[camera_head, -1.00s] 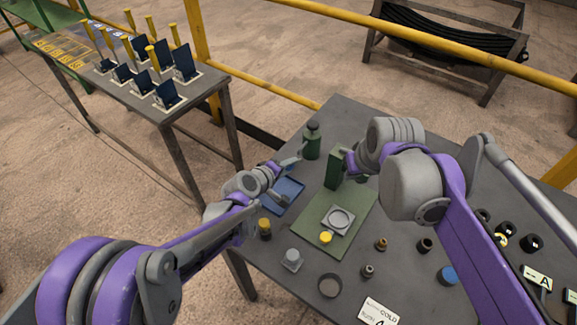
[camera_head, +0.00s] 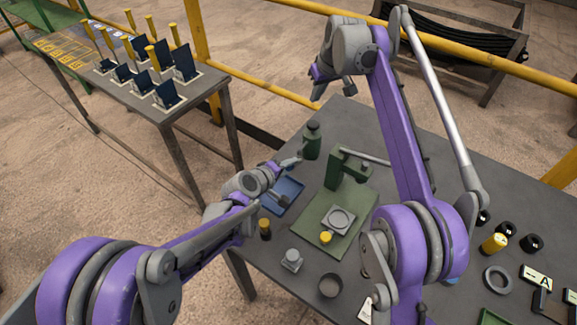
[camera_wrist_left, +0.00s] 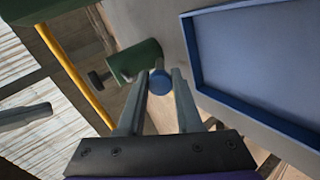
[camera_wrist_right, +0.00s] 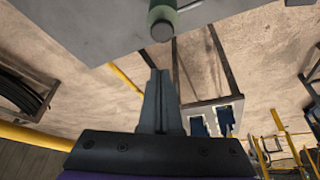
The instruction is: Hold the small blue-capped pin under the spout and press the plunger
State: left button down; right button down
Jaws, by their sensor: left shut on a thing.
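The green dispenser bottle (camera_head: 312,145) stands at the table's back left, with a dark plunger top (camera_head: 312,125). My left gripper (camera_head: 292,161) is beside it, low, on its left. In the left wrist view the fingers are shut on the small pin, whose blue cap (camera_wrist_left: 160,82) shows between the tips. The bottle (camera_wrist_left: 135,60) shows just past it. The spout and whether the pin is right under it are hard to make out. My right gripper (camera_head: 332,88) is raised above and behind the bottle. Its fingers (camera_wrist_right: 158,75) are together and empty, apart from the plunger top (camera_wrist_right: 162,30).
A blue tray (camera_head: 291,191) lies below the left gripper. A green press (camera_head: 345,168) with a lever stands right of the bottle on a green base. A yellow-topped cylinder (camera_head: 265,229), grey block (camera_head: 292,260) and dark cup (camera_head: 330,286) stand in front. Space above the bottle is clear.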

aim_at(313, 123)
jog(key=shift+f, duration=3.2)
jog(key=shift+f, duration=0.15)
jog(key=shift+f, duration=1.3)
jog(key=shift+r, duration=1.45)
notch_tip(313, 123, up, 6)
dwell(1.2)
